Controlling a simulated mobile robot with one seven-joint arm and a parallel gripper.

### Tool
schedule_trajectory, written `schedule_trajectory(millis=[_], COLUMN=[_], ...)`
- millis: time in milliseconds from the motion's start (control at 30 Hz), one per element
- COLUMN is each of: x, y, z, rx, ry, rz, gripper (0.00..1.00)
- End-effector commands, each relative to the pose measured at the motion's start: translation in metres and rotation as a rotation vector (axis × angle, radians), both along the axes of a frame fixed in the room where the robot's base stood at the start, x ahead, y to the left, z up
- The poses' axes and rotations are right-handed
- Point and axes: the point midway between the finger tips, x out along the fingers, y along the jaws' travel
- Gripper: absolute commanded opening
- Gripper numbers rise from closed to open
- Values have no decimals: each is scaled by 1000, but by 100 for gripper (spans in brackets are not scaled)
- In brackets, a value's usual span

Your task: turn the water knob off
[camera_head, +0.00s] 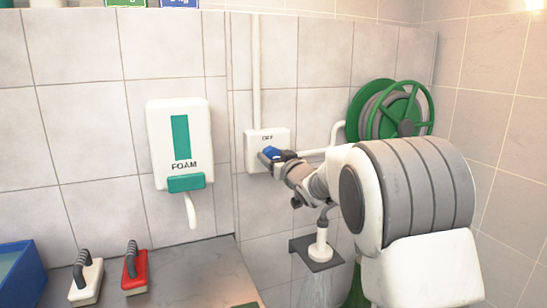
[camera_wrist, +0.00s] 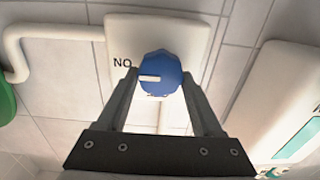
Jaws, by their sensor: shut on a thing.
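The blue water knob (camera_wrist: 160,72) sits on a white wall box (camera_head: 267,136), which is marked OFF along its top in the head view. In the upside-down wrist view, the knob's white pointer lies level and points left at the lettering that reads NO, an inverted ON. My gripper (camera_wrist: 160,80) is shut on the knob, one finger on each side. In the head view my gripper (camera_head: 277,156) reaches the box from the right and hides part of the knob. A spray nozzle (camera_head: 320,244) hangs in a dark bracket with water streaming below it.
A foam dispenser (camera_head: 178,145) is on the wall left of the box. A green hose reel (camera_head: 392,110) is behind my arm. Two brushes, white-grey (camera_head: 86,278) and red (camera_head: 134,269), and a blue bin (camera_head: 20,272) are at lower left.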

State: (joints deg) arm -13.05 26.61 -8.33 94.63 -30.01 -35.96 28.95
Motion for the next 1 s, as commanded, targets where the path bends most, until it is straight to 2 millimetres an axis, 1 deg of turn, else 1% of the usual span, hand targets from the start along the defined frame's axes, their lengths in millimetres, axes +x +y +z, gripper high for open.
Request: schedule_trajectory(millis=[33, 67, 100, 267, 467, 667, 1000], x=[0, 0, 0, 0, 0, 0, -1], y=[0, 0, 0, 0, 0, 1, 3], z=[0, 0, 0, 0, -2, -4, -4], rx=[0, 0, 0, -9, -67, -192, -486], ry=[0, 0, 0, -4, -30, -83, -207], rz=[0, 0, 0, 0, 0, 0, 0], gripper=[19, 14, 12, 12, 12, 12, 12])
